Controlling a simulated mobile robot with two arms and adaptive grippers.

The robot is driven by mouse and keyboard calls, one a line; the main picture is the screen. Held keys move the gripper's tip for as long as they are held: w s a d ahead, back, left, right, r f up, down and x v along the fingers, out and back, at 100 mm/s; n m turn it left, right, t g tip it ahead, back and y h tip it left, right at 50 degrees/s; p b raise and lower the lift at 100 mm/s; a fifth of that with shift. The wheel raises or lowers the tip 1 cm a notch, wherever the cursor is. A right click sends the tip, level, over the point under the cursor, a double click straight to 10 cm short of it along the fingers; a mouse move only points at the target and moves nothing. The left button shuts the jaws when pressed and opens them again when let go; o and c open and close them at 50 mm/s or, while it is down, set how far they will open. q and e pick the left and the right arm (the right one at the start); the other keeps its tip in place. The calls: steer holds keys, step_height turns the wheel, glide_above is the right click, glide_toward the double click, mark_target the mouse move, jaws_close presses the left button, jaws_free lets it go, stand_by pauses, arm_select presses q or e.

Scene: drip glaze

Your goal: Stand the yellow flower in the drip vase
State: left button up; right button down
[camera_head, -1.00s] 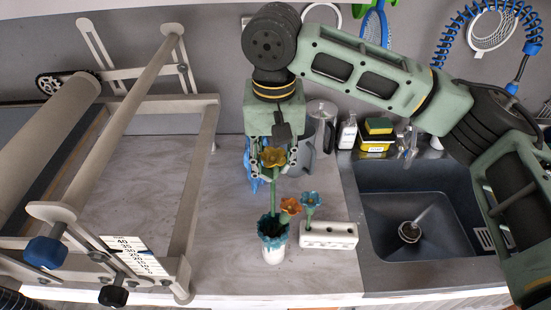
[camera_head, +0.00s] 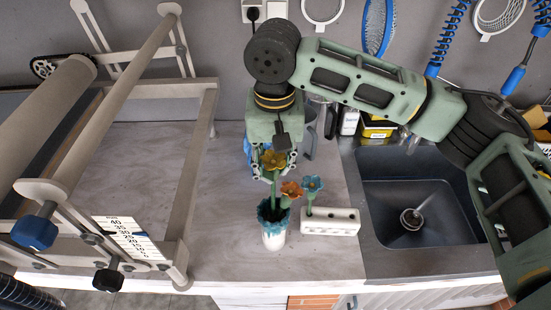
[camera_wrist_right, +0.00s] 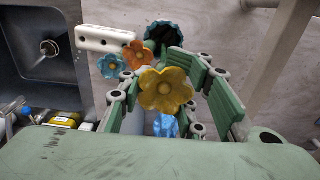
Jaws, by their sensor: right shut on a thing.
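My right gripper (camera_head: 273,170) is shut on the yellow flower (camera_head: 273,160), just below its bloom. The flower is upright, and its green stem runs down to the mouth of the drip vase (camera_head: 273,236), which is white with a blue dripped rim. I cannot tell whether the stem tip is inside. In the right wrist view, the yellow bloom (camera_wrist_right: 165,90) lies between the fingers, with the vase's dark mouth (camera_wrist_right: 178,38) beyond. An orange flower (camera_head: 291,189) leans at the vase's right side; its stem seems to reach the mouth. My left gripper is out of view.
A white block (camera_head: 332,227) stands right of the vase, with a blue flower (camera_head: 312,184) upright at its left end. The sink (camera_head: 420,195) lies further right. A slab roller frame (camera_head: 195,175) stands left. The counter between frame and vase is clear.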

steer(key=c, duration=1.1)
jaws_free()
steer(key=shift+r, duration=0.1)
step_height(320, 180, up, 12)
steer(key=shift+f, duration=0.1)
stand_by(0.4)
